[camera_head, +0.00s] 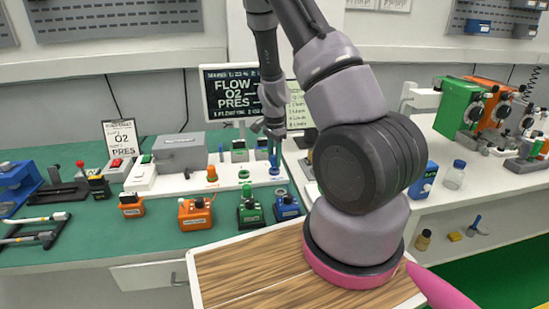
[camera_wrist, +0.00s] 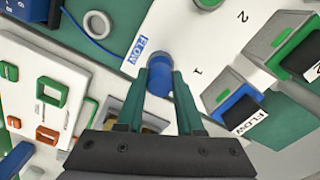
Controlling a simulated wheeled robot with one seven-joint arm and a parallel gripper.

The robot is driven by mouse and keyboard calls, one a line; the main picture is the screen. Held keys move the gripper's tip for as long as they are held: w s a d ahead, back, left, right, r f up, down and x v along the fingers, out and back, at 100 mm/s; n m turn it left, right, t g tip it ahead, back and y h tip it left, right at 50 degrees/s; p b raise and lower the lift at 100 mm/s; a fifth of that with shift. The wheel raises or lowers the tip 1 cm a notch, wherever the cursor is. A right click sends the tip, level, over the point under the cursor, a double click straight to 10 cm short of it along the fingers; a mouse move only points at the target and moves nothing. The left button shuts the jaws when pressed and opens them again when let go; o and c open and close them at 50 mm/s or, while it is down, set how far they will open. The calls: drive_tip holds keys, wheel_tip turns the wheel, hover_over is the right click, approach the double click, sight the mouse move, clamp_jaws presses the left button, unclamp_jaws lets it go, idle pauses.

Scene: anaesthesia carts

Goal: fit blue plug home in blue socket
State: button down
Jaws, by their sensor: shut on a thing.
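My gripper (camera_wrist: 157,88) is shut on the blue plug (camera_wrist: 154,98), which shows between its two teal fingers in the wrist view. Just beyond the fingertips is the blue socket (camera_wrist: 159,63), a round blue piece on the white board beside a blue FLOW label (camera_wrist: 138,48). Plug and socket look in line, but I cannot tell how deep the plug sits. In the head view the blue socket (camera_head: 274,171) is at the right end of the white board, below my gripper (camera_head: 272,142). The fingers hide part of the plug.
An orange socket (camera_head: 212,174) and a green one (camera_head: 243,174) stand left on the same board. Orange (camera_head: 195,213), green (camera_head: 250,212) and blue (camera_head: 287,207) units stand in front. A screen (camera_head: 231,92) stands behind.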

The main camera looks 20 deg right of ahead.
sight(274, 156)
drive_tip(key=shift+f, duration=0.95)
drive_tip(key=shift+c, duration=2.3)
unclamp_jaws()
drive_tip(key=shift+r, duration=0.1)
wheel_tip(274, 156, up, 11)
drive_tip(key=shift+f, duration=0.15)
drive_tip(key=shift+a+r, duration=0.1)
drive_tip(key=shift+r, duration=0.15)
drive_tip(key=s+a+r+n+t+y, duration=0.15)
drive_tip(key=s+r, duration=0.25)
drive_tip(key=r, duration=0.4)
drive_tip(key=s+a+r+n+t, duration=0.25)
drive_tip(key=s+r, duration=0.25)
drive_tip(key=r, duration=0.4)
drive_tip(key=s+a+r+n+t+y, duration=0.1)
drive_tip(key=s+a+r+n, duration=0.25)
drive_tip(key=r, duration=0.45)
drive_tip(key=s+r+n+t, duration=0.2)
drive_tip(key=s+r+n, duration=0.1)
drive_tip(key=s, duration=0.6)
drive_tip(key=shift+s+a+r, duration=0.15)
drive_tip(key=shift+a+r, duration=0.1)
drive_tip(key=shift+r, duration=0.6)
